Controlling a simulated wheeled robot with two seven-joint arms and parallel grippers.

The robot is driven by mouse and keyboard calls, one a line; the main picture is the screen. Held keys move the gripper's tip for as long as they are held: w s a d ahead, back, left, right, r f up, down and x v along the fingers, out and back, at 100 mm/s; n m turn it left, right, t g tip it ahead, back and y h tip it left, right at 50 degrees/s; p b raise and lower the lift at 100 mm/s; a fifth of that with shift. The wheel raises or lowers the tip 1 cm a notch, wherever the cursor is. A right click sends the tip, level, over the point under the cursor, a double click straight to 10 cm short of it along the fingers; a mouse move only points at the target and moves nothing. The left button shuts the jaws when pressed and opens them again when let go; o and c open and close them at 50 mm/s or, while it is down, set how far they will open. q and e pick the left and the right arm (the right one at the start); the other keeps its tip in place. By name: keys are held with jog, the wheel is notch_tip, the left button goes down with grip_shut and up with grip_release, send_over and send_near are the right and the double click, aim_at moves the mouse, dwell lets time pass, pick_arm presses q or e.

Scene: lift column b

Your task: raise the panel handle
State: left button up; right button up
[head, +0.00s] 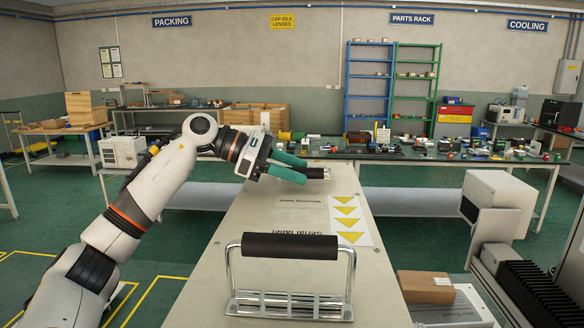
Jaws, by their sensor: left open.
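A long pale panel (260,220) stretches away from me, with a label and yellow arrow stickers on its top. At its near end is a metal handle with a black grip (290,246), standing up from a chrome bracket. My left gripper (305,171) is at the far end of the panel, its green fingers open and pointing right. A short black grip (318,173), seemingly of a second handle, shows at the fingertips; the fingers hide part of it. I cannot tell whether it lies between them. My right gripper is not in view.
A cardboard box (426,287) sits low to the right of the panel. A grey box-shaped unit (492,204) and a black ribbed part (515,290) stand further right. A cluttered workbench (430,153) runs behind the panel. Green floor is open at left.

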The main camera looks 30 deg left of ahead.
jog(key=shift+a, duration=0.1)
pick_arm(q)
grip_shut()
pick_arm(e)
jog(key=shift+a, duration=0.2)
pick_arm(q)
jog(key=shift+r, duration=0.1)
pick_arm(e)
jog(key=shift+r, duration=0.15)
